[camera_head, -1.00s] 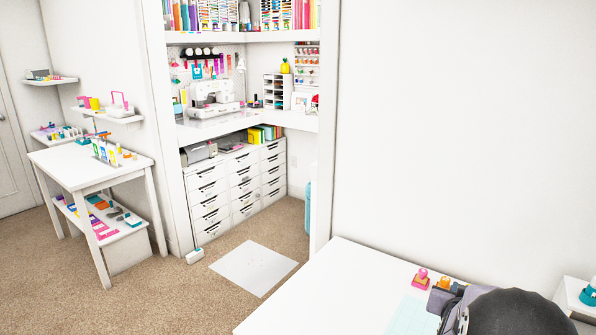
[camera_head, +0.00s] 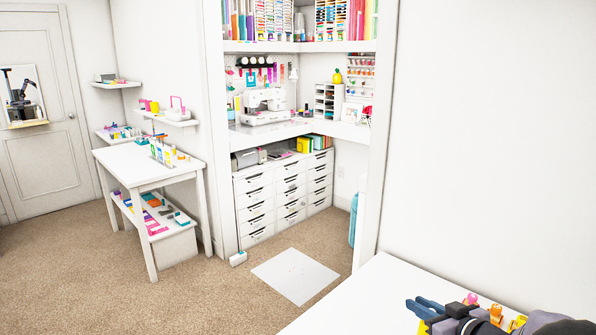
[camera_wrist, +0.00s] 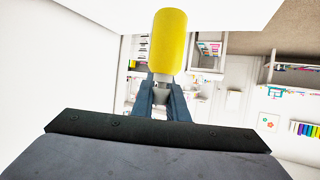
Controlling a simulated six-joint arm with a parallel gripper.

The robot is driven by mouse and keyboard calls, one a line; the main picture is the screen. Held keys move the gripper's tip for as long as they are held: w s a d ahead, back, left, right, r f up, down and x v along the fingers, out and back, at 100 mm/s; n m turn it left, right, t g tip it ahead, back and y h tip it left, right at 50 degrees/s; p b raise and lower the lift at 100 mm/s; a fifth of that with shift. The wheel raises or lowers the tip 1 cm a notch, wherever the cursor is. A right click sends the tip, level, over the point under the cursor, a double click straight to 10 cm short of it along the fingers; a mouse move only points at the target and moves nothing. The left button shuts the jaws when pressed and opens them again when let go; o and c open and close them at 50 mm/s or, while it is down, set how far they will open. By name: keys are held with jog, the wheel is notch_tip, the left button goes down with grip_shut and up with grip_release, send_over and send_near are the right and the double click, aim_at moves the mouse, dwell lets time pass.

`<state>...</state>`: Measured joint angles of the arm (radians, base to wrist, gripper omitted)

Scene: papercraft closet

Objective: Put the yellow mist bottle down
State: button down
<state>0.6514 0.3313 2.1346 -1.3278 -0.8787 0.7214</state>
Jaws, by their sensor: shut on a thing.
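The yellow mist bottle (camera_wrist: 168,42) is between the tips of my gripper (camera_wrist: 164,78) in the wrist view, which is shut on it. Its yellow body fills the top middle of that view, with a greyish part at the fingers. In the head view my gripper (camera_head: 426,305) reaches in from the lower right, its blue-grey fingers pointing left over the white tabletop (camera_head: 375,292). A bit of yellow shows just under the fingers there. Whether the bottle touches the tabletop cannot be told.
Small pink and orange items (camera_head: 497,313) stand on the tabletop behind my arm, close to the wall. The left part of the tabletop is bare. A white side table (camera_head: 130,160) with craft items stands far left, beside the closet with its sewing machine (camera_head: 264,106) and drawers.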

jog(key=s+a+f+n+g+y+p, duration=0.5)
jog(key=s+a+f, duration=0.5)
jog(key=s+a, duration=0.4)
jog(key=n+y+p, duration=0.2)
jog(key=shift+a+f+n+p, duration=0.2)
jog(key=shift+f+n+p, duration=0.05)
jog(key=shift+n+p, duration=0.05)
jog(key=shift+s+d, duration=0.1)
jog(key=s+d+r+m+t+h+b, duration=0.1)
jog(key=s+d+m+t+h, duration=0.15)
jog(key=d, duration=0.85)
jog(key=s+d+m+t+h+b, duration=0.2)
jog(key=s+d+m+h, duration=0.15)
jog(key=d, duration=0.85)
jog(key=s+d+r+m+h, duration=0.3)
jog(key=s+d, duration=0.3)
jog(key=d, duration=0.2)
jog(key=s+d+r+m+h+b, duration=0.1)
jog(key=s+d+r+m+h, duration=0.3)
jog(key=s+d, duration=0.2)
jog(key=d+t, duration=0.1)
jog(key=d, duration=0.1)
jog(key=shift+d+h, duration=0.3)
jog(key=shift+h, duration=0.1)
